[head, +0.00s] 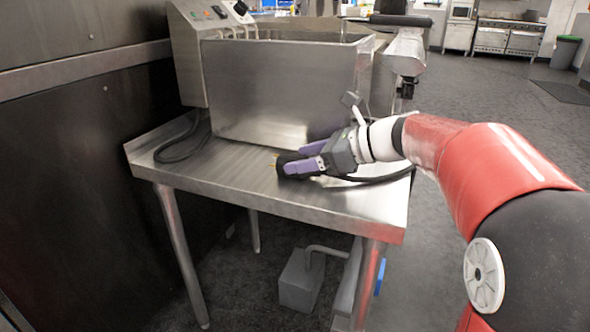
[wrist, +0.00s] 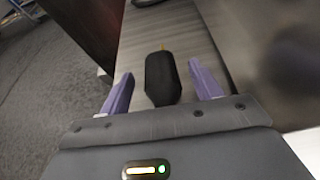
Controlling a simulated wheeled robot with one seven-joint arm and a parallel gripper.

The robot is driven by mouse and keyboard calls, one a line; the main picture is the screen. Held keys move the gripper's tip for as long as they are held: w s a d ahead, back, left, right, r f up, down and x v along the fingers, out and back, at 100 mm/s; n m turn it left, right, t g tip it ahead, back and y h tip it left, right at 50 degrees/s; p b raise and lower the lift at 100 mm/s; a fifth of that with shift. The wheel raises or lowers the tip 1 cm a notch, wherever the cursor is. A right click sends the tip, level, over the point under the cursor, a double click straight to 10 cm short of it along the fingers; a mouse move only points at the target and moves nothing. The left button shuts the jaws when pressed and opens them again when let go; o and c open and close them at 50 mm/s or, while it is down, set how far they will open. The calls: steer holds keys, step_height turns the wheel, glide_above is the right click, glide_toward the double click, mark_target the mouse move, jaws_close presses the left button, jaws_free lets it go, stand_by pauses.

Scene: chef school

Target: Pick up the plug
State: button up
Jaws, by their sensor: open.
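The black plug (wrist: 162,80) lies on the steel table (head: 240,175), its brass-coloured prongs pointing away from my gripper. In the head view the plug (head: 288,164) is partly hidden by my gripper (head: 306,158). My gripper is open, with its two purple fingers on either side of the plug. In the wrist view the gripper (wrist: 158,88) shows a gap between each finger and the plug. The plug's rear end is close to the gripper's palm.
A steel fryer tank (head: 285,90) with a control box (head: 196,50) stands at the back of the table. A black cable (head: 375,179) runs along the right of the tabletop, and another (head: 180,152) lies at the left. The front left tabletop is clear.

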steer(key=shift+x, duration=0.95)
steer(key=shift+c, duration=0.2)
steer(key=c, duration=1.1)
